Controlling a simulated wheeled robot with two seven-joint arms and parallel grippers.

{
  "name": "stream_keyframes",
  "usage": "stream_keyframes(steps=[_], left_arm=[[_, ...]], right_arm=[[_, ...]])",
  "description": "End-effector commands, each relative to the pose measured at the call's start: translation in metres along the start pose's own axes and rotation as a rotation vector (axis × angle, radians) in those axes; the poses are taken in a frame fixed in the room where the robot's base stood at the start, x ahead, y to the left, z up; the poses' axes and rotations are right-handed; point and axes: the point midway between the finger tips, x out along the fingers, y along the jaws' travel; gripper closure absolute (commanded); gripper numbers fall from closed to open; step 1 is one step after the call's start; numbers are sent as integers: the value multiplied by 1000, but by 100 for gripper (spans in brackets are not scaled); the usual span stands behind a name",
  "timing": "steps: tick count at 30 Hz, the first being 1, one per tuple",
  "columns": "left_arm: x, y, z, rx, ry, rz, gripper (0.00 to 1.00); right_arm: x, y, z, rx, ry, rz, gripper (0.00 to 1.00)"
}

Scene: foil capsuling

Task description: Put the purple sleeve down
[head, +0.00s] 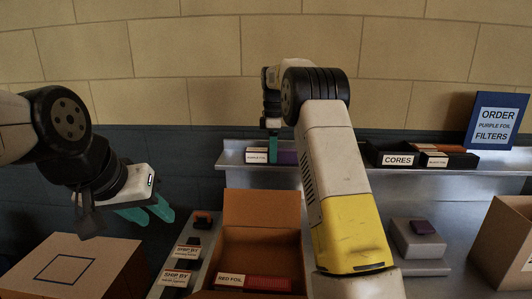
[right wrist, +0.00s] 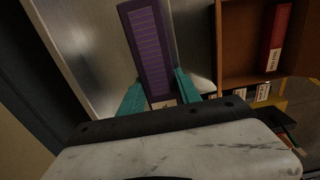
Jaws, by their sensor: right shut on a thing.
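The purple sleeve (right wrist: 150,50) is a long purple box with fine stripes on its face. In the right wrist view it stands between the two teal fingers of my right gripper (right wrist: 160,92), which is shut on it. In the head view my right gripper (head: 273,147) is at the back shelf, and the sleeve (head: 287,157) shows partly behind my arm, beside a "purple foil" label (head: 257,155). I cannot tell whether it touches the shelf (head: 235,160). My left gripper (head: 148,212) is open and empty, above the front left area.
An open cardboard box (head: 262,208) with a red foil sleeve (head: 268,283) is front centre. A closed carton (head: 75,265) is at left, another carton (head: 505,245) at right. A "cores" bin (head: 397,160) stands on the shelf. An order sign (head: 497,122) is at the back right.

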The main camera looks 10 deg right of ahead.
Motion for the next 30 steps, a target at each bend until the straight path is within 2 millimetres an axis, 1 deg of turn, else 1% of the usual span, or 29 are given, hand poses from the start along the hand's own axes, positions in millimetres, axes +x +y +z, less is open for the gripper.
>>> stream_keyframes(steps=[10,11,12,14,22,25,28,30], left_arm=[[0,0,0,0,0,0,64],[0,0,0,0,0,0,64],[0,0,0,0,0,0,64],[0,0,0,0,0,0,64],[0,0,0,0,0,0,64],[0,0,0,0,0,0,64],[0,0,0,0,0,0,64],[0,0,0,0,0,0,64]], right_arm=[[3,0,0,-1,1,2,100],[3,0,0,-1,1,2,56],[3,0,0,-1,1,2,49],[3,0,0,-1,1,2,39],[3,0,0,-1,1,2,39],[0,0,0,-1,1,3,39],[-11,1,-1,-1,2,5,39],[-23,1,-1,-1,2,6,39]])
